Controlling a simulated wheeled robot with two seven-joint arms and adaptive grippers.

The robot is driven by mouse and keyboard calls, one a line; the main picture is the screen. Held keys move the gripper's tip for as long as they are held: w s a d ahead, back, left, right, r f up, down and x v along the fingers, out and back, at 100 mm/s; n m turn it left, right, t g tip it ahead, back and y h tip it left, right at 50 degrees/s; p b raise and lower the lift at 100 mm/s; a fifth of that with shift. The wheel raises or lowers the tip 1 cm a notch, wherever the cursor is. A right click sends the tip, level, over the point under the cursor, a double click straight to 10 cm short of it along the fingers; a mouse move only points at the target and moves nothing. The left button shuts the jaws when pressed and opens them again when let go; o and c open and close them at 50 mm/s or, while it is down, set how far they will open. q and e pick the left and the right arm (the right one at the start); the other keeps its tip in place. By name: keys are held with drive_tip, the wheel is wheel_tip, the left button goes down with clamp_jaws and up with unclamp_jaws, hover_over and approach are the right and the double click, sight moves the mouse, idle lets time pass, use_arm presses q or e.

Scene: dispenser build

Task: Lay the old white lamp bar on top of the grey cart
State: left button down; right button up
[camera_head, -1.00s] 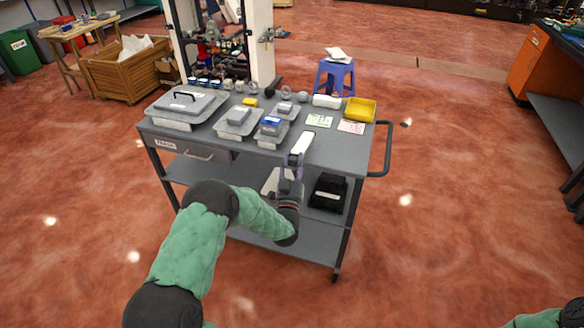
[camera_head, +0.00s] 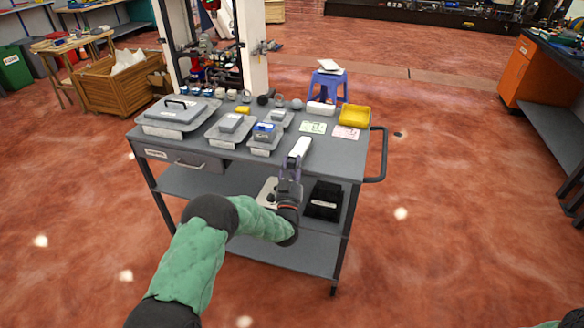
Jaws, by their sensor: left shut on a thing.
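The grey cart (camera_head: 335,156) stands in front of me with parts and trays on its top. My left gripper (camera_head: 292,164) is at the cart's near edge, right of the middle. It is shut on the white lamp bar (camera_head: 300,146), which points away from me over the cart top. I cannot tell whether the bar touches the top. The gripper hides the bar's near end. Of my right arm only a green sliver shows in the bottom right corner, and its gripper is out of view.
Grey trays (camera_head: 170,127) with parts fill the cart top's left and middle. A black box (camera_head: 325,201) sits on the shelf below. A blue stool (camera_head: 330,87) stands behind.

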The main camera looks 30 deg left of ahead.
use_arm(q)
drive_tip(key=shift+r, duration=0.1)
drive_tip(key=shift+c, duration=1.9)
unclamp_jaws()
drive_tip(key=shift+s, duration=0.15)
drive_tip(key=s+d+p, duration=0.1)
drive_tip(key=s+d, duration=0.1)
drive_tip(key=s, duration=0.6)
drive_tip(key=shift+s, duration=0.3)
drive_tip(key=shift+d, duration=0.1)
